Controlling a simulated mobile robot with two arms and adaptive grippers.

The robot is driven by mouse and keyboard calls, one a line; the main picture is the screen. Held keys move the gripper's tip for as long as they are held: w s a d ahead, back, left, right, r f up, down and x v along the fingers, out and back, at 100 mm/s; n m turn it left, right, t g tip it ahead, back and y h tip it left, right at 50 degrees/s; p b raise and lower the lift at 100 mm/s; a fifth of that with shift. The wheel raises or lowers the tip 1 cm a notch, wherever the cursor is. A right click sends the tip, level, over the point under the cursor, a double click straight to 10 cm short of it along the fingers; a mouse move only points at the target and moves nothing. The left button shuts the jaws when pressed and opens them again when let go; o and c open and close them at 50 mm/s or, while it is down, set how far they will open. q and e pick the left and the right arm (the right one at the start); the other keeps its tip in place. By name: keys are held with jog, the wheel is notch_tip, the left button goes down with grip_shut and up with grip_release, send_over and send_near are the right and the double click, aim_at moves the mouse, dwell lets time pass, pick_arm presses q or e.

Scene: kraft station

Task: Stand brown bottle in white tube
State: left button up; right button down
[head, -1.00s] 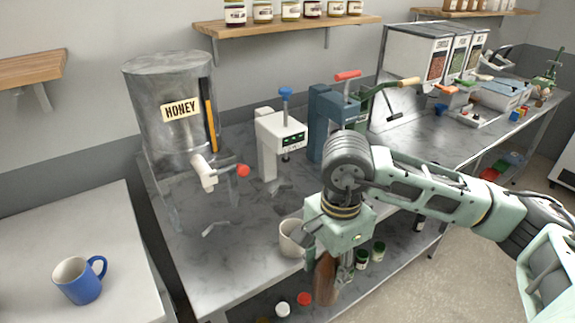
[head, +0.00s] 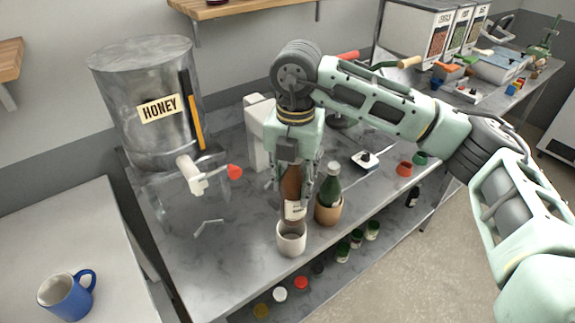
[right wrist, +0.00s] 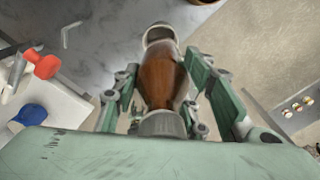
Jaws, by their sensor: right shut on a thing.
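The brown bottle (head: 293,178) is upright in my right gripper (head: 291,187), which is shut on it. The white tube (head: 291,245) stands on the metal table near its front edge. The bottle's pale-labelled lower end is at the tube's mouth; I cannot tell whether its base is just above the rim or slightly inside. In the right wrist view the brown bottle (right wrist: 162,80) lies between the two fingers, and the white tube's rim (right wrist: 160,31) shows beyond it. My left gripper is not in view.
A green bottle (head: 329,188) stands in a tan holder (head: 328,212) just right of the white tube. The honey tank (head: 150,105) with its red-handled tap is at the left. Several jars sit on the lower shelf. A blue mug (head: 67,297) stands on the left counter.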

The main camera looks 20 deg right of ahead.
aim_at(291, 201)
jog(key=shift+w+r+m, duration=0.25)
jog(key=shift+w+m, duration=0.05)
jog(key=shift+m, duration=0.3)
jog(key=shift+w+m, duration=0.15)
jog(key=shift+m, duration=0.15)
jog(key=shift+f+b, duration=0.45)
jog(key=shift+f, duration=0.15)
jog(key=shift+f+b, duration=0.4)
jog(key=shift+f, duration=0.35)
notch_tip(291, 201, down, 4)
jog(key=b, duration=0.3)
jog(key=shift+f+b, duration=0.35)
jog(key=shift+b, duration=0.1)
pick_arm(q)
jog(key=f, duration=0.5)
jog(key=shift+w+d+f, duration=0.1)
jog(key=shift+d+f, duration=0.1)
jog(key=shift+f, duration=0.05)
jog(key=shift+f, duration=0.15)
